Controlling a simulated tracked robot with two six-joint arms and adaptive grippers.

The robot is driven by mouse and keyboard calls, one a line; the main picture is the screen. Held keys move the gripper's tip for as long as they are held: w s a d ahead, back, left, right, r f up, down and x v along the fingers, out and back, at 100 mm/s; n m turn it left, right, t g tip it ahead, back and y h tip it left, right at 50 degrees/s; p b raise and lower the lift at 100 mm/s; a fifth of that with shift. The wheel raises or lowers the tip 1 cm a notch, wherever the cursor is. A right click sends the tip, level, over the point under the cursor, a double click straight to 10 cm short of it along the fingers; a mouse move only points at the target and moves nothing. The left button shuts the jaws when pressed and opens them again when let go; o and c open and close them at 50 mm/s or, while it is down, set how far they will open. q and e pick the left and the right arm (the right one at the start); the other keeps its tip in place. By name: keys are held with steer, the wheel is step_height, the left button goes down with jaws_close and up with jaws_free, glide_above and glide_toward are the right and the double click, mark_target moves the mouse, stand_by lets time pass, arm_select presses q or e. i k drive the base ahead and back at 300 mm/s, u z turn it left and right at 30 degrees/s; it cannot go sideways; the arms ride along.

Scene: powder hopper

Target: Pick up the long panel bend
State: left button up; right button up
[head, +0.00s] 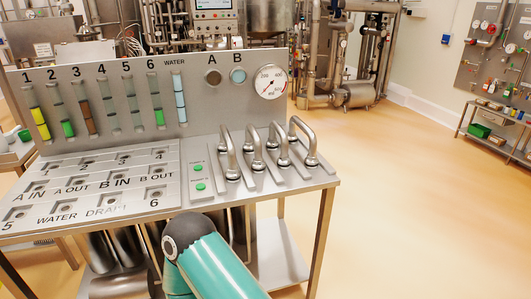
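Several shiny U-shaped metal panel bends stand upright in a row on the right part of the steel panel table (322,180). The rightmost bend (306,137) seems to span the most, so it may be the long one, but I cannot tell for sure. The leftmost bend (226,150) stands closest to the green buttons. The bends between them partly overlap in the picture. Neither gripper shows; only a teal link of my own arm is visible, at the bottom centre in front of the table, clear of the bends.
A sloped port plate (90,190) with labelled sockets fills the table's left part. Two green buttons (199,178) sit beside the bends. A back panel with coloured sight tubes and a pressure gauge (270,82) rises behind. The floor (420,210) to the right is open.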

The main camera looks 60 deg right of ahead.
mark_target(227, 145)
steer(key=z, duration=0.2)
steer(key=k, duration=0.35)
steer(key=z, duration=0.85)
steer(key=i, duration=1)
steer(key=z, duration=0.1)
